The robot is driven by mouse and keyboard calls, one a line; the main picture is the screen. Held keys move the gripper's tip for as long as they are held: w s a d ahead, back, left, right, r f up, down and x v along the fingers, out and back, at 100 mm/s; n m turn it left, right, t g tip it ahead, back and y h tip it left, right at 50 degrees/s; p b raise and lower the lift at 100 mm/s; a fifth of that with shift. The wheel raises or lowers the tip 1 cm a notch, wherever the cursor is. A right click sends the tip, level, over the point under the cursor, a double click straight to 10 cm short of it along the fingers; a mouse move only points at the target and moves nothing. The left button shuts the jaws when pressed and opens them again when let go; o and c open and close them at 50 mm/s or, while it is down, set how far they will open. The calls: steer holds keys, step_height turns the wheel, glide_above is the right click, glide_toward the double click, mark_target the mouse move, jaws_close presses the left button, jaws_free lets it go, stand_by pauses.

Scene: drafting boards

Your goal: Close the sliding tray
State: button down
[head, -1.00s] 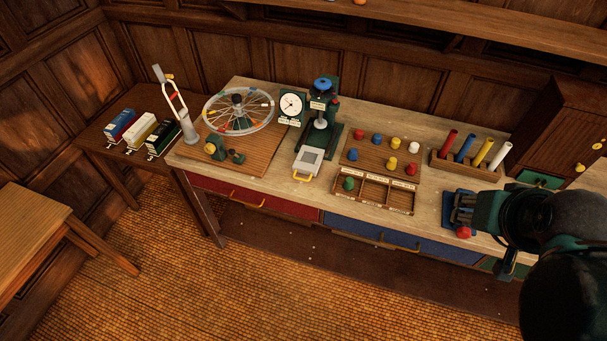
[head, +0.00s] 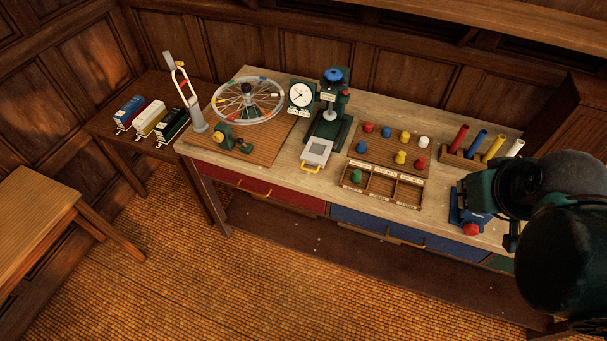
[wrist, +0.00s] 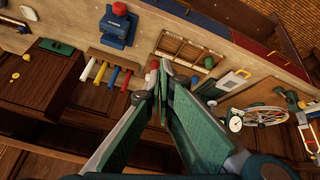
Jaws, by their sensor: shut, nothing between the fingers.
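The sliding tray (head: 317,152) is a pale grey square plate with a yellow handle (head: 309,168). It sticks out from the dark green base of a press (head: 329,122) toward the front edge of the bench. The tray also shows in the wrist view (wrist: 222,88), to the right of my fingers, with its yellow handle toward the upper right. My gripper (wrist: 159,77) is shut and empty, with its green fingers together. It is well apart from the tray. In the head view my arm is at the right, and my fingertips cannot be made out clearly.
A compartment box (head: 382,186) and a board of coloured pegs (head: 384,145) lie right of the tray. A spoked wheel (head: 248,101) and a dial (head: 300,95) stand left. A blue stand with a red knob (head: 471,230) is near my arm. Coloured tubes (wrist: 100,72) stand in a rack.

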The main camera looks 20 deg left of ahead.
steer(key=w+a+f+n+g+b, duration=0.1)
steer(key=w+a+f+n, duration=0.15)
steer(key=a+n, duration=0.4)
steer(key=w+a+f+n+g, duration=0.1)
steer(key=w+a+f+n, duration=0.1)
steer(key=w+a+n, duration=0.45)
steer(key=w+a+f+n+g+b, duration=0.1)
steer(key=a+f+n, duration=0.2)
steer(key=a+n, duration=0.35)
steer(key=a+f+n, duration=0.4)
steer(key=a, duration=0.3)
steer(key=s+a+f+n+b, duration=0.1)
steer(key=a+f+n, duration=0.3)
steer(key=a, duration=0.4)
steer(key=a+f+n+g+b, duration=0.1)
steer(key=a+f+n, duration=0.3)
steer(key=a, duration=0.4)
steer(key=shift+s+a+f+n, duration=0.25)
steer(key=shift+s+f+n, duration=0.1)
steer(key=shift+f, duration=0.1)
steer(key=shift+w+f, duration=0.1)
